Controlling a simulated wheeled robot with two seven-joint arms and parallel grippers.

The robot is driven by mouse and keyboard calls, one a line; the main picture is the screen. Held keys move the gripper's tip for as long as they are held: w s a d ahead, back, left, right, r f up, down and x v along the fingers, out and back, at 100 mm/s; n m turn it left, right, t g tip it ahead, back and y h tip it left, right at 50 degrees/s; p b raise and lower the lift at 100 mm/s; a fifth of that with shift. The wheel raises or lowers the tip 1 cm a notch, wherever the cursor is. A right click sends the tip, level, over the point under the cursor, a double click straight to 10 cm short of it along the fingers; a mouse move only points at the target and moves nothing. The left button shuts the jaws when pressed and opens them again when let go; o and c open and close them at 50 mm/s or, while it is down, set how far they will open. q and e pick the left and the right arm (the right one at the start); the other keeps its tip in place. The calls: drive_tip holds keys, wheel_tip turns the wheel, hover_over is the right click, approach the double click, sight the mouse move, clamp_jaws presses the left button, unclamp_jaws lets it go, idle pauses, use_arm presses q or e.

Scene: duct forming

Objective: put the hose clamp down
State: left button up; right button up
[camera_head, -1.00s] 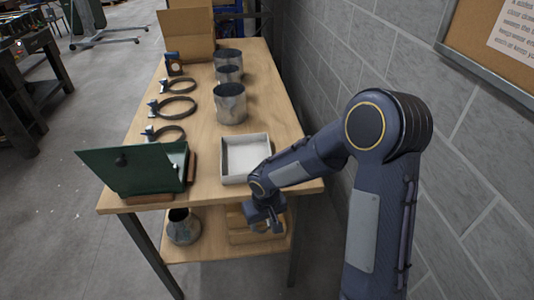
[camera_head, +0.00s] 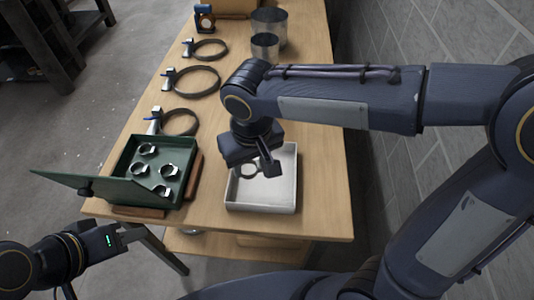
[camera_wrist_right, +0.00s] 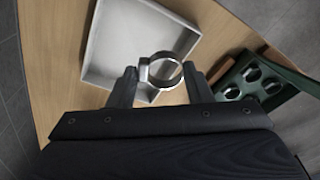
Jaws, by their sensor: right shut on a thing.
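A small metal hose clamp (camera_wrist_right: 162,72) sits between the fingertips of my right gripper (camera_wrist_right: 163,84), which is shut on it. In the head view, my right gripper (camera_head: 262,166) is over the white tray (camera_head: 268,200), and the clamp ring (camera_head: 248,171) shows against the tray's inside. The wrist view shows the ring over the tray's edge area, apparently above its floor; the exact height is unclear. My left gripper (camera_head: 118,237) is at the lower left, in front of the table, and its finger gap is unclear.
An open green box (camera_head: 155,168) holds several small clamps, left of the tray. Larger ring clamps (camera_head: 196,81) lie along the table's left side. Metal cylinders (camera_head: 268,24) stand farther back. A block wall (camera_head: 400,40) borders the right side.

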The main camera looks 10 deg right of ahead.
drive_tip(key=w+d+f+p, duration=0.2)
drive_tip(key=w+d+f, duration=0.1)
drive_tip(key=w+d, duration=0.3)
approach(281, 154)
drive_tip(key=shift+s+a+f, duration=0.85)
drive_tip(key=shift+s+f, duration=0.1)
drive_tip(key=shift+w+d+f, duration=0.25)
drive_tip(key=shift+d+f, duration=0.05)
drive_tip(key=shift+f, duration=0.2)
wheel_tip(281, 154, down, 4)
drive_tip(key=shift+w+d+r, duration=0.1)
drive_tip(key=shift+w+r, duration=0.05)
drive_tip(key=shift+r, duration=0.1)
drive_tip(key=shift+f, duration=0.2)
drive_tip(key=o, duration=1)
drive_tip(key=shift+r, duration=0.1)
drive_tip(key=shift+c, duration=0.2)
